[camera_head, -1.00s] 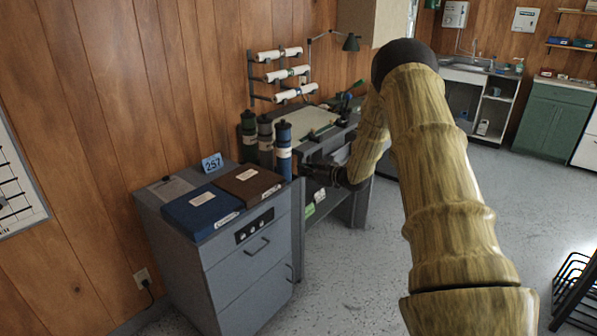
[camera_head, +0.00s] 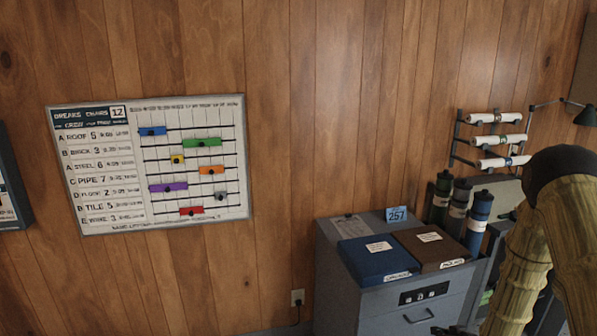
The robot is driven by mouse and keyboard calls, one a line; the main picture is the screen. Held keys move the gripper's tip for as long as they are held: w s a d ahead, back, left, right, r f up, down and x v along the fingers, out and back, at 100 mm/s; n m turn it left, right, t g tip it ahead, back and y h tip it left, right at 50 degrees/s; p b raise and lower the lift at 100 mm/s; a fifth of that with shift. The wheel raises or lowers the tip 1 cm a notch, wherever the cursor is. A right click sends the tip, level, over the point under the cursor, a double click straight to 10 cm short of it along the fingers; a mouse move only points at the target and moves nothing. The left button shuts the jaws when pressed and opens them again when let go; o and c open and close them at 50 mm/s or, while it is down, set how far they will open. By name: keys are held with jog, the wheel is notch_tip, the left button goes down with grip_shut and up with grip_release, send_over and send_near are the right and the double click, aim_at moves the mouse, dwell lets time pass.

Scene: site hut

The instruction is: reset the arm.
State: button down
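My arm (camera_head: 570,235) shows at the right edge of the head view, with a dark rounded elbow and a yellow-brown, wood-streaked cover. It bends down toward the bottom edge. A small dark part of my gripper (camera_head: 455,330) seems to show at the bottom edge, in front of the grey cabinet's lower right. Its fingers are cut off by the frame, so I cannot tell whether it is open or shut, or whether it holds anything.
A grey drawer cabinet (camera_head: 340,285) stands against the wood wall, bearing a blue binder (camera_head: 375,262), a brown binder (camera_head: 430,246) and a 257 sign (camera_head: 397,215). Paper rolls (camera_head: 497,139) and a chart board (camera_head: 155,165) hang on the wall.

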jog(key=s+a+f+g, duration=0.1)
jog(key=s+a+f, duration=0.3)
jog(key=s, duration=0.2)
jog(key=s+a+f+m+g, duration=0.1)
jog(key=s+a+f+g, duration=0.1)
jog(key=s+a+f, duration=0.3)
jog(key=s+a+f+g, duration=0.15)
jog(key=s+a, duration=0.25)
jog(key=s, duration=0.4)
jog(key=s+a+f+g, duration=0.1)
jog(key=s+a, duration=0.3)
jog(key=s, duration=0.8)
jog(key=s+a+f+g+h, duration=0.1)
jog(key=s+a+g, duration=0.2)
jog(key=s, duration=1)
jog(key=shift+s+a+m+g+h, duration=0.2)
jog(key=shift+a+m+g+h, duration=0.15)
jog(key=shift+g, duration=0.5)
